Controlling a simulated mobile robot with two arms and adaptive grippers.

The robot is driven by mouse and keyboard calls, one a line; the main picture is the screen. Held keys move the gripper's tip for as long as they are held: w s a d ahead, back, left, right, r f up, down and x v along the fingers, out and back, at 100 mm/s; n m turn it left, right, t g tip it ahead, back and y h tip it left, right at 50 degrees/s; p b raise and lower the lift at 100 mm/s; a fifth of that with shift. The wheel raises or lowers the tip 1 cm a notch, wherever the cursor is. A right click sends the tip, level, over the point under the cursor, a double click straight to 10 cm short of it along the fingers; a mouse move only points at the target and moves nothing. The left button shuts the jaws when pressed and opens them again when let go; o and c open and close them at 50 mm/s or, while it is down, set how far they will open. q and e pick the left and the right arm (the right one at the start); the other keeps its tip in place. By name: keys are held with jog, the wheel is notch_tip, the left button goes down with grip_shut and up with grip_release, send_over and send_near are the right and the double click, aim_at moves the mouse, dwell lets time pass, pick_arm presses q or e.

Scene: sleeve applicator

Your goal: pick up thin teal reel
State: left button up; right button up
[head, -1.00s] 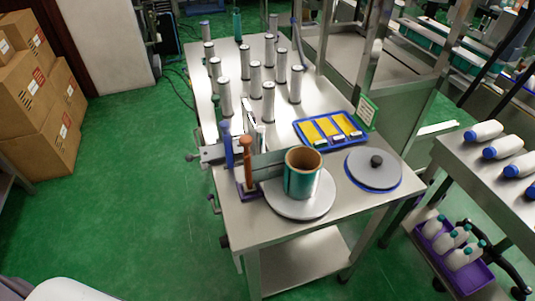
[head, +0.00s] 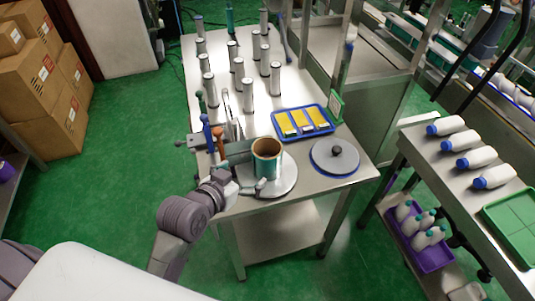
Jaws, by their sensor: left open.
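A teal reel with a brown core (head: 266,160) stands upright on a round light plate (head: 284,178) at the near end of the steel table. Another teal thing, slim and upright (head: 229,18), stands at the table's far end; it is too small to tell exactly. My left gripper (head: 248,186) is open at the table's near left edge, just left of and in front of the teal reel with the brown core. Its fingertips overlap the plate in the head view; I cannot tell whether they touch anything. My right gripper is out of view.
Upright tools (head: 219,141) stand close behind my left gripper. Several silver cylinders (head: 247,95) fill the far table. A blue tray (head: 302,121) with yellow pads and a grey disc with a knob (head: 335,156) lie to the right. White bottles (head: 469,141) lie on another table.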

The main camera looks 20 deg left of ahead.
pick_arm(q)
jog(key=w+r, duration=0.1)
jog(key=w, duration=0.2)
send_near(273, 143)
jog(key=shift+t, duration=0.4)
jog(key=p+x, duration=0.1)
jog(key=x, duration=0.1)
jog(key=p+x, duration=0.1)
jog(key=x, duration=0.2)
jog(key=shift+s+d+f, duration=0.1)
jog(key=shift+f, duration=0.25)
jog(key=shift+w+d+f, duration=0.1)
jog(key=shift+w+f, duration=0.1)
jog(key=shift+w, duration=0.15)
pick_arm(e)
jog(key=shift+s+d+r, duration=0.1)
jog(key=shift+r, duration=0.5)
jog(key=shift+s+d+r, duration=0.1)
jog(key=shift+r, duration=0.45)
pick_arm(q)
jog(key=shift+c, duration=0.2)
jog(key=c, duration=1)
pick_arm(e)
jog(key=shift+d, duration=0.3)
pick_arm(q)
jog(key=shift+r, duration=0.1)
